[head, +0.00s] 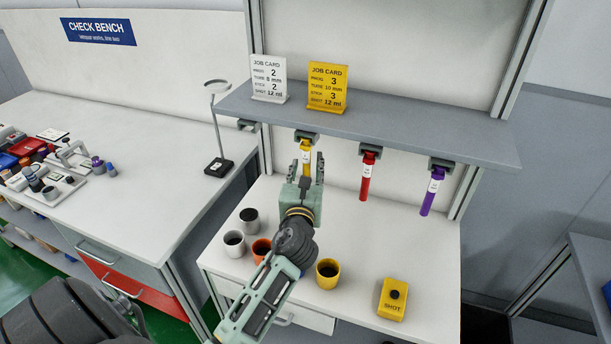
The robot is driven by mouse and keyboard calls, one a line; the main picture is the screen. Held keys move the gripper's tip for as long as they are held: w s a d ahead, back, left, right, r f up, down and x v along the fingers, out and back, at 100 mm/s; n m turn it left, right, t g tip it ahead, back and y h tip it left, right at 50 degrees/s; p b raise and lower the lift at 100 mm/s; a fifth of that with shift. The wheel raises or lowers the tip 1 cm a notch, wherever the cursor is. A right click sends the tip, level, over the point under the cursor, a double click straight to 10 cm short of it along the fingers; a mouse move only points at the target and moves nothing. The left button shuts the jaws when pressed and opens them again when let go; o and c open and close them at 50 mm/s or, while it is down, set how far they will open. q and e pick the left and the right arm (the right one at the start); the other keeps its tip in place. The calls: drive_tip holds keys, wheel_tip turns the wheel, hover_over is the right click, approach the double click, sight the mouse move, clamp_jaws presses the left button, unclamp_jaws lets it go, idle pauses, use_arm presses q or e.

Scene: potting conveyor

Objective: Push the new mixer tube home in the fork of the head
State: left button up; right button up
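Three mixer tubes hang upright or slightly tilted from grey fork-like heads under the shelf: a yellow tube (306,147), a red tube (366,178) and a purple tube (432,192). The yellow tube's head (306,135) is just above it. Which tube is the new one, and how deep each sits in its fork, I cannot tell. My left gripper (306,167) points up just below the yellow head. Its two fingers stand apart, one on each side of the yellow tube in the picture. The tube's lower end is hidden, and no contact is clear. My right gripper is out of view.
A grey shelf (420,124) overhangs the white bench, carrying a white job card (268,80) and a yellow job card (327,88). Several cups, including a yellow cup (327,274), stand around my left arm. A yellow SHOT box (393,299) is at front right. An empty grey head (247,125) is at left.

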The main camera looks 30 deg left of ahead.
use_arm(q)
drive_tip(key=shift+w, duration=0.1)
clamp_jaws()
idle(0.4)
drive_tip(key=shift+s+d+p, duration=0.25)
drive_tip(key=shift+s+p, duration=0.1)
drive_tip(key=shift+s, duration=0.75)
drive_tip(key=shift+s+d+p, duration=0.2)
drive_tip(key=shift+s+p, duration=0.1)
drive_tip(key=shift+s, duration=0.8)
drive_tip(key=shift+s, duration=0.15)
drive_tip(key=shift+a+p+v, duration=0.25)
drive_tip(key=shift+p+v, duration=0.15)
drive_tip(key=shift+v, duration=0.95)
drive_tip(key=shift+s, duration=0.1)
